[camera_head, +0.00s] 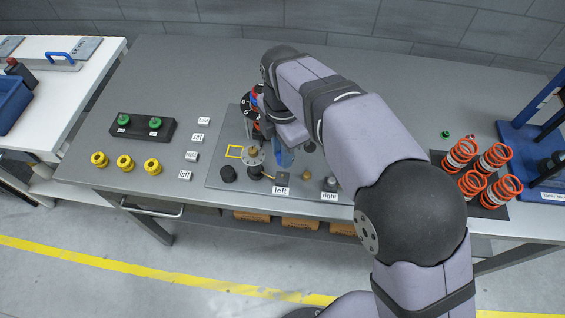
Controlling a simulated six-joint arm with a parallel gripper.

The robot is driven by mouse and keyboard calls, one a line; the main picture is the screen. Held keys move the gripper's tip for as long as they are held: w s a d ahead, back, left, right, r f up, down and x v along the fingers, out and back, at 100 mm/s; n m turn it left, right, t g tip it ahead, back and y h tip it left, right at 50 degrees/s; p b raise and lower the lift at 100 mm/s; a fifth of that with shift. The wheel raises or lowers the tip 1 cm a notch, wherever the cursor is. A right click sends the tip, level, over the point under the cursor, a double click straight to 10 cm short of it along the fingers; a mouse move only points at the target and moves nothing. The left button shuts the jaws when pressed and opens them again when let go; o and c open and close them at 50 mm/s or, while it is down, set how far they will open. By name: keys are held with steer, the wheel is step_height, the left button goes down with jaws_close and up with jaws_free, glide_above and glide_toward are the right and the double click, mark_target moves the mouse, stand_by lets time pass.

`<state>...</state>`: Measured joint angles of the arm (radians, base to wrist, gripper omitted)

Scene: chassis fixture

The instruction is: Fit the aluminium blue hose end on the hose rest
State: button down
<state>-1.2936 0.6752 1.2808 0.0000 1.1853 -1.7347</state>
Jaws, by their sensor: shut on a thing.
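My gripper (260,134) is small in the head view, over the back left part of the grey fixture plate (217,180), partly hidden by my wrist. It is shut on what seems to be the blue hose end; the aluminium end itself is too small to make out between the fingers. A blue translucent piece (284,158), seemingly the hose, shows just right of the gripper. A round metal disc with a brass-coloured middle (254,153) lies just below the gripper in the picture; I cannot tell whether they touch. I cannot make out which part is the hose rest.
Blocks labelled left (282,190) and right (329,196) stand at the plate's front. Left are yellow rings (125,163), a black holder with green knobs (141,128) and small label blocks (191,156). Orange springs (473,184) stand right. My arm hides the plate's right part.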

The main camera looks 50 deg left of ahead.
steer(key=shift+r, duration=1.15)
steer(key=shift+w+d+r+p, duration=0.2)
steer(key=shift+w+r+p, duration=0.1)
steer(key=shift+w+p, duration=0.2)
steer(key=w+d+f+p, duration=0.1)
steer(key=w+f+p, duration=0.1)
steer(key=w+d+f+m+p, duration=0.1)
steer(key=w+f+p, duration=0.1)
steer(key=f, duration=0.1)
steer(key=w+f+m+p, duration=0.1)
steer(key=w+f+p, duration=0.1)
steer(key=p, duration=0.1)
steer(key=shift+w+d+f, duration=0.3)
steer(key=shift+d+f, duration=0.1)
steer(key=w+a+f, duration=0.1)
steer(key=w+a+f+p, duration=0.1)
steer(key=w+a, duration=0.1)
steer(key=shift+w+f, duration=0.2)
steer(key=shift+w, duration=0.05)
steer(key=a+r, duration=0.1)
steer(key=w+a+r, duration=0.1)
steer(key=a, duration=0.1)
steer(key=shift+w+n, duration=0.2)
steer(key=shift+n, duration=0.1)
steer(key=shift+w+a+r+n, duration=0.3)
steer(key=shift+a+r+n, duration=0.3)
steer(key=shift+r, duration=0.2)
